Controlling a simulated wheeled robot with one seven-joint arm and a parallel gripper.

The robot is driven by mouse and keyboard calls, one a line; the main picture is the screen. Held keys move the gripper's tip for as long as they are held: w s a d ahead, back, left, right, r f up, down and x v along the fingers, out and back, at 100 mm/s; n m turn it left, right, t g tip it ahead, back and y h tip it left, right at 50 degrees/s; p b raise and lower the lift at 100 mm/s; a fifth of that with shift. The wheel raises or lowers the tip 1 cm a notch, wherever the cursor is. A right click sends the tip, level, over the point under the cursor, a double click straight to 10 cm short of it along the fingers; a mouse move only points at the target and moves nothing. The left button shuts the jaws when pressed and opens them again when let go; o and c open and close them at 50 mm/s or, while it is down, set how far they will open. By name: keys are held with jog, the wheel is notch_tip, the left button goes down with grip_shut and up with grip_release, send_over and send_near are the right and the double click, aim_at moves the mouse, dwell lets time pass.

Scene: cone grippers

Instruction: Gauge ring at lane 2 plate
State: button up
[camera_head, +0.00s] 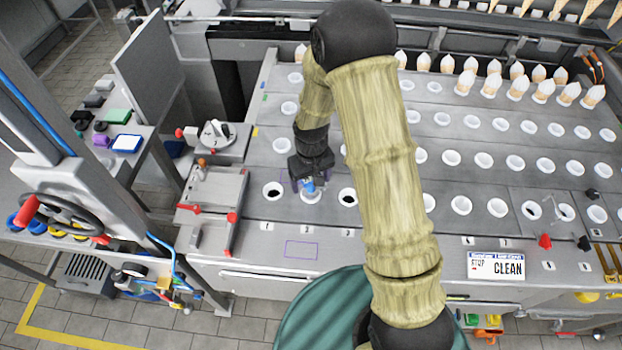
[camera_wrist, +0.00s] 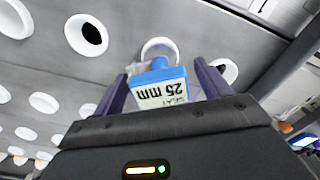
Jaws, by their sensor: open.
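The gauge (camera_wrist: 160,85), a blue block with a white label reading "25 mm", shows between my fingers in the wrist view. Its blue part (camera_head: 310,186) shows under my gripper in the head view. It is at the white-rimmed lane 2 hole (camera_head: 311,197), between the lane 1 and lane 3 holes. My gripper (camera_wrist: 161,72) is open, with one dark purple finger on each side of the gauge and gaps between. In the head view my gripper (camera_head: 312,176) is low over lane 2. The gauge's lower end and its seating in the hole are hidden.
Dark open holes at lane 1 (camera_head: 272,191) and lane 3 (camera_head: 348,197) flank lane 2. A grey fixture with red knobs (camera_head: 212,200) stands close on the left. A "CLEAN" sign (camera_head: 496,266) is at the front right.

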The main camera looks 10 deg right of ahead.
notch_tip(320, 180, up, 17)
jog(key=b, duration=0.2)
jog(key=shift+r+b, duration=0.2)
jog(key=shift+b, duration=0.2)
dwell(1.0)
jog(key=s+d+f+m+t, duration=0.2)
jog(key=s+d+f+m, duration=0.1)
jog(key=s+d, duration=0.6)
jog(key=s, duration=0.4)
jog(key=shift+s+d+f+m+t, duration=0.2)
jog(key=shift+d+m+t, duration=0.1)
jog(key=shift+d+m, duration=0.1)
